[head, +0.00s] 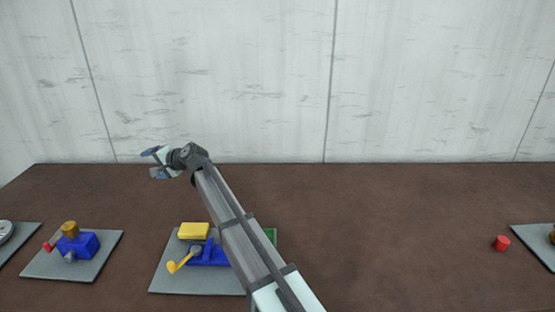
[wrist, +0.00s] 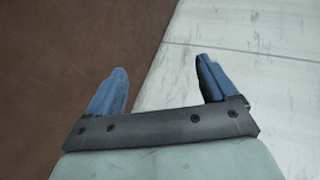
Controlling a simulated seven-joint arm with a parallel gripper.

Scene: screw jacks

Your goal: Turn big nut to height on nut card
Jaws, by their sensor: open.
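My gripper (head: 152,163) is open and empty, raised near the back wall at the left of centre. Its two blue fingers stand apart in the wrist view (wrist: 161,68), with nothing between them. I cannot make out a big nut or a nut card for certain. A grey plate at the right edge (head: 538,246) bears a brass-coloured part (head: 553,235) cut off by the frame. A plate at the left edge (head: 22,242) bears a round pale metal part (head: 5,231), also cut off. My gripper is far from both edge plates.
A grey plate (head: 52,272) holds a blue block (head: 78,246) with a brass knob and red handle. Another plate (head: 170,283) holds yellow, blue and green parts, partly behind my arm. The brown table (head: 400,215) is clear between.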

